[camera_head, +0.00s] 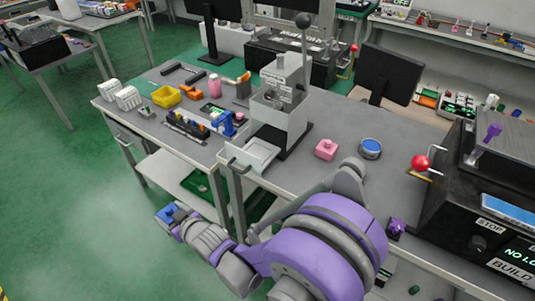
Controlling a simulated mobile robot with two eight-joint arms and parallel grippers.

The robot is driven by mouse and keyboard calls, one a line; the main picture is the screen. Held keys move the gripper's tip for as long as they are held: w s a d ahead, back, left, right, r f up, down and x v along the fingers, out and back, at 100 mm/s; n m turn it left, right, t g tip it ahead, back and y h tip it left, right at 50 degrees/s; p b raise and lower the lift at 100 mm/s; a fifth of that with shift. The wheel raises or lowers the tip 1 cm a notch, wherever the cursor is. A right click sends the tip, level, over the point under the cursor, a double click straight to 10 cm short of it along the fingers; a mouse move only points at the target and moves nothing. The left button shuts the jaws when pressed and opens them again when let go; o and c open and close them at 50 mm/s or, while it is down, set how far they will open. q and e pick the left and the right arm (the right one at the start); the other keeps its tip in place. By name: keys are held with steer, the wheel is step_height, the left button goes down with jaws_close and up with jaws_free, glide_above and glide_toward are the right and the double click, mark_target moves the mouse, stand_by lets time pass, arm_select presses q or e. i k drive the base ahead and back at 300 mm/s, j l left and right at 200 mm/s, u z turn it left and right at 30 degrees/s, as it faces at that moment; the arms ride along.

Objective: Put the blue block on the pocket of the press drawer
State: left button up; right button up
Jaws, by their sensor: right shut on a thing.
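The blue block (164,215) is at the left end of my right arm, low in front of the workbench. My right gripper (172,214) is shut on it, and its fingers hide part of the block. The press (285,105) is a grey-white machine with an upright lever and a black knob on the bench. Its drawer (252,155) is pulled out at the bench's front edge, with a pale, shallow tray whose pocket looks empty. The gripper is left of and nearer than the drawer, apart from it. My left gripper is not in view.
On the bench are a yellow bin (166,96), a blue fixture (226,123), a pink block (326,149) and a round blue-topped thing (371,148). A black machine (480,190) with a red-knobbed lever stands at right.

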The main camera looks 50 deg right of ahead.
mark_target(256, 153)
steer(key=k+l+u, duration=0.1)
steer(key=k+l, duration=0.7)
steer(key=i, duration=0.35)
